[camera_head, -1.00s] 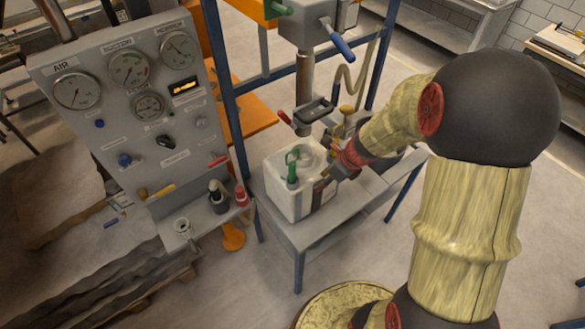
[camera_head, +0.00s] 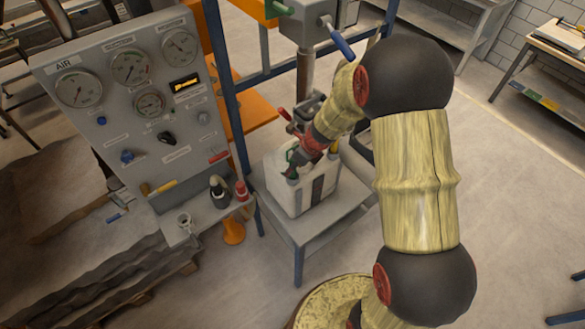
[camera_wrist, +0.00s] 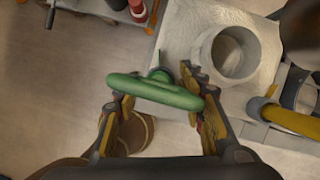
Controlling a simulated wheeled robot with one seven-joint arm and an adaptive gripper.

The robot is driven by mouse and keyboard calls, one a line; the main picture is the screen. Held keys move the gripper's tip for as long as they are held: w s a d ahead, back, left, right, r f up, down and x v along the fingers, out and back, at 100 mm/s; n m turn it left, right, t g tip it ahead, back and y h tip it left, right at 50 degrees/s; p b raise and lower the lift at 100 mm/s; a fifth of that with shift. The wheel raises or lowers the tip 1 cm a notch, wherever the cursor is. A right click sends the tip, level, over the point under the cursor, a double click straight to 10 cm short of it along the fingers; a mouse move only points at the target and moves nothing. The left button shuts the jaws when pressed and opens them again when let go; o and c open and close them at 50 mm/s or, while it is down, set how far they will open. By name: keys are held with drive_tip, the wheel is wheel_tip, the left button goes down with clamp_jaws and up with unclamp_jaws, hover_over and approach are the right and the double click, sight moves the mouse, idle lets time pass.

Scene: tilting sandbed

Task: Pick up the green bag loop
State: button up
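The green bag loop (camera_head: 291,156) stands up from the top of a pale bag-like container (camera_head: 288,198) on a small grey bench. In the wrist view the loop (camera_wrist: 155,92) lies across the space between my fingers, its ends overlapping both. My gripper (camera_wrist: 157,97) is open, with one finger at each end of the loop. I cannot tell whether they touch it. In the head view my gripper (camera_head: 297,156) is at the container's top, and partly hides the loop.
A round open neck (camera_wrist: 233,55) on the container is close to my right finger. A yellow-handled item (camera_wrist: 295,120) lies to the right. A gauge panel (camera_head: 130,100) stands left of the bench (camera_head: 322,230). A grey column (camera_head: 306,70) rises behind the container.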

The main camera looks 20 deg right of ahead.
drive_tip(key=shift+w+a+f, duration=0.1)
drive_tip(key=shift+w+f, duration=0.05)
drive_tip(key=shift+f, duration=0.4)
drive_tip(key=shift+c, duration=0.4)
clamp_jaws()
